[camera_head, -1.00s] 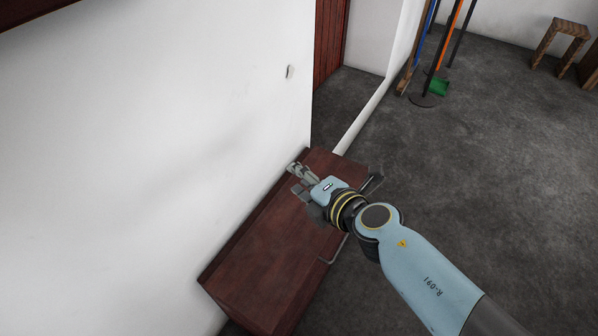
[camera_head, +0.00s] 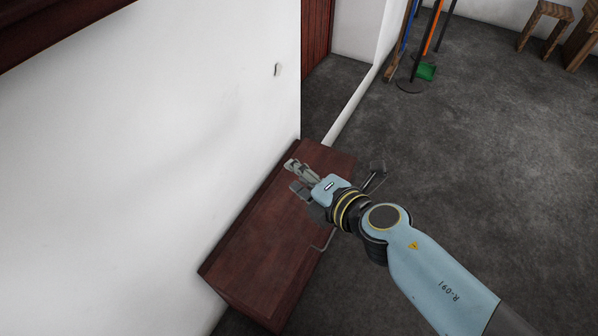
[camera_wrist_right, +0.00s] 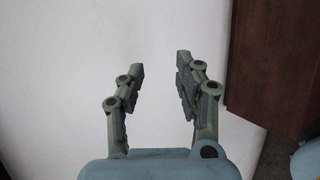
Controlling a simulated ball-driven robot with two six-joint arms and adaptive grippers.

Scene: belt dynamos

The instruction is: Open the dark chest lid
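The dark red-brown wooden chest (camera_head: 256,243) stands long-side against the white wall in the head view, and its lid looks shut. A thin metal handle (camera_head: 323,244) shows on its long side facing the open floor. My right gripper (camera_head: 292,175) is over the chest's far part, its fingers pointing toward the wall, and my forearm and wrist hide part of the chest. In the right wrist view the two fingers (camera_wrist_right: 160,64) are apart with nothing between them. The chest's brown surface (camera_wrist_right: 275,60) shows at the right there. My left gripper is not in view.
The white wall (camera_head: 150,140) runs along the chest's left side and fills the space ahead of the fingers. Grey floor (camera_head: 480,170) is clear to the right. Brooms and a green dustpan (camera_head: 426,71) stand at the back, with a wooden stool (camera_head: 545,20) at the upper right.

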